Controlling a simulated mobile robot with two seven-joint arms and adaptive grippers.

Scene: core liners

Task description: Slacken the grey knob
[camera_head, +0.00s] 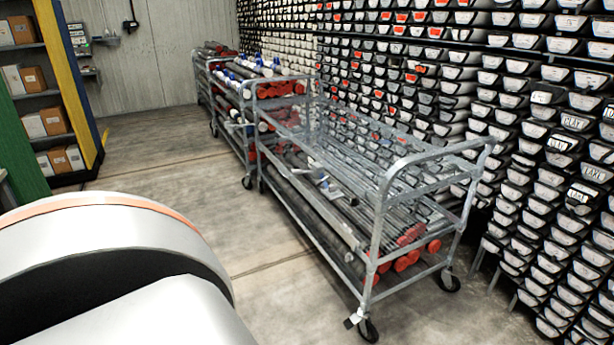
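I cannot make out a grey knob in the head view. A small light-grey metal piece (332,188) lies among the dark tubes on the near cart, but its shape is too small to tell. Neither of my grippers is in view. A large white rounded part with an orange ring at the lower left seems to be my own arm, and it hides the floor there.
A grey metal cart (376,235) on casters holds tubes with red caps (405,262); its upper rack looks mostly empty. More loaded carts (250,125) stand behind it. Stacked core trays (490,110) line the right wall. Shelves with boxes (52,120) stand left. Floor (160,160) between is clear.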

